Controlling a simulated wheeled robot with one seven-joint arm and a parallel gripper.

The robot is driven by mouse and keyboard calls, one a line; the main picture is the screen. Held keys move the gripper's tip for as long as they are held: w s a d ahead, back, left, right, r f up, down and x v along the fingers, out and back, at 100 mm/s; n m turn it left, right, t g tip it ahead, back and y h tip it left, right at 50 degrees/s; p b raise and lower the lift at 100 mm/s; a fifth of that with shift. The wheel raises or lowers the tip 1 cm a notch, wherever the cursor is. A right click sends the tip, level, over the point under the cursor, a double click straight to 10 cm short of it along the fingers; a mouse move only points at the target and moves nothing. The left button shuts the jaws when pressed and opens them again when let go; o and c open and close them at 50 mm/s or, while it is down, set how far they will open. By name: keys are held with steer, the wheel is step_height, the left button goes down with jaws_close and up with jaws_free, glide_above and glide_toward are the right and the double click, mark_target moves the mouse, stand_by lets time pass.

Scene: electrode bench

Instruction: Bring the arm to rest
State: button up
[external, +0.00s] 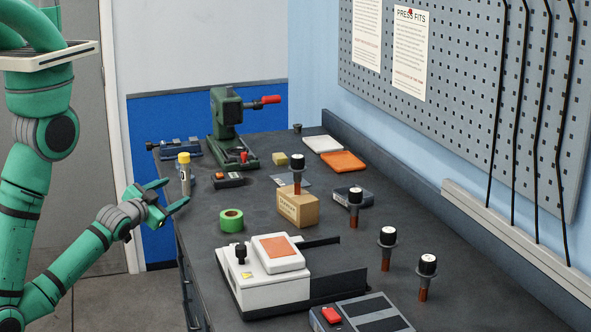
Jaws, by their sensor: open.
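My gripper (170,194) is at the end of my green arm (75,260), in front of the left edge of the bench. Its two green fingers are spread apart with nothing between them. From this one view I cannot tell how far the fingers are from the bench edge.
The dark bench (350,232) holds a green press (226,132), a green tape roll (231,220), a cardboard box (297,207), a white device (263,285) and several black-topped electrodes (387,248). A pegboard wall (465,95) stands behind. Open floor (110,300) lies left of the bench.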

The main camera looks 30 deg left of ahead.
steer(key=s+f+n, duration=0.3)
steer(key=s, duration=0.8)
steer(key=s+f+n+g, duration=0.1)
steer(key=s+f+n, duration=0.2)
steer(key=s, duration=0.9)
steer(key=shift+a+f+g+h, duration=0.15)
steer(key=shift+a+g+h, duration=0.15)
steer(key=shift+a, duration=0.1)
